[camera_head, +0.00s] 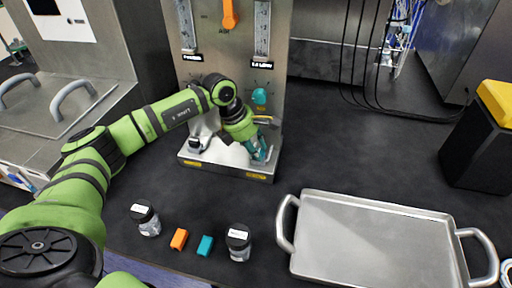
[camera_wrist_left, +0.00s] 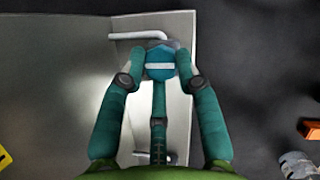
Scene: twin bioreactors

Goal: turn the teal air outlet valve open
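In the left wrist view a round teal valve (camera_wrist_left: 160,66) with a white bar across its face sits between the fingers of my left gripper (camera_wrist_left: 160,58). The bar lies crosswise in that picture. The fingertips reach both sides of the valve and appear to touch it; a third finger points at it from below. In the head view my left gripper (camera_head: 260,150) is low at the front of the metal reactor panel, just above its base (camera_head: 225,168), and hides most of that valve. A separate teal knob (camera_head: 259,96) shows higher on the panel. My right gripper is out of view.
An orange handle (camera_head: 229,15) is at the panel's top. Two jars (camera_head: 146,220) (camera_head: 238,243), an orange block (camera_head: 179,239) and a teal block (camera_head: 205,245) stand in front. A metal tray (camera_head: 370,240) is at right. Black hoses hang behind; bench space between panel and tray is clear.

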